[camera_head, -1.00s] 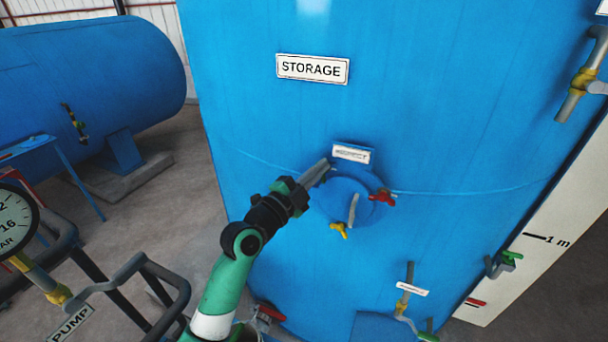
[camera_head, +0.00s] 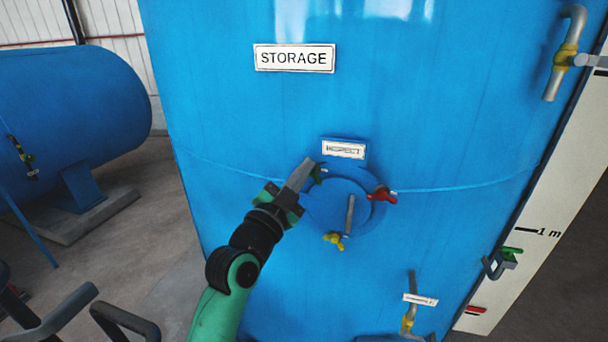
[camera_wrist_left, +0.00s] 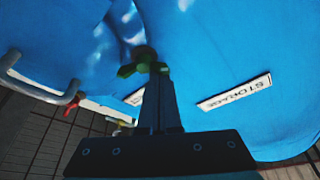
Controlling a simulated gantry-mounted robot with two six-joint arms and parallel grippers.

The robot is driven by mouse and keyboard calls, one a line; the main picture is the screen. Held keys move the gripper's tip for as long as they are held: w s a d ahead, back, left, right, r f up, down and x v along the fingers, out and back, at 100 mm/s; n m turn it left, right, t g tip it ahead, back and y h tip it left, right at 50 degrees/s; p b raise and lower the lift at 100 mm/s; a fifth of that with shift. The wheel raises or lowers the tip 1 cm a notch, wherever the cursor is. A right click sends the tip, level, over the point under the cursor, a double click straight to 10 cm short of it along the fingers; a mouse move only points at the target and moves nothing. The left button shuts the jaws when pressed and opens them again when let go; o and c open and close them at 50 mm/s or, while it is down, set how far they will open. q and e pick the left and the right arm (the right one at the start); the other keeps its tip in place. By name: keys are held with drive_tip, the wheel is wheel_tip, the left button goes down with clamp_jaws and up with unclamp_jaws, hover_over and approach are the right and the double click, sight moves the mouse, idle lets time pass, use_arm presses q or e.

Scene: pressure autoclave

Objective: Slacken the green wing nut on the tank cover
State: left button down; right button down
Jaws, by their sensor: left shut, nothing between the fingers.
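The round blue tank cover (camera_head: 326,208) is on the front of the big blue tank. The green wing nut (camera_head: 318,173) is at the cover's upper left edge, partly hidden by my left gripper (camera_head: 308,166). It also shows in the left wrist view (camera_wrist_left: 128,70), right at the fingertips. My left gripper is shut with nothing between its fingers, its tips beside or against the nut; I cannot tell if they touch. A red wing nut (camera_head: 382,194) is at the cover's right and a yellow wing nut (camera_head: 335,240) at its bottom. My right gripper is not in view.
A grey handle (camera_head: 350,215) sticks out from the cover. A small sign (camera_head: 344,150) is just above it. A valve pipe (camera_head: 409,315) stands at lower right, and a bent pipe (camera_head: 571,55) at upper right. The tank wall around the cover is mostly clear.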

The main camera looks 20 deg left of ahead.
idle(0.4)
use_arm(q)
drive_tip(key=s+p, duration=0.2)
drive_tip(key=s, duration=0.7)
drive_tip(key=shift+s+d+r, duration=0.25)
drive_tip(key=shift+s, duration=0.05)
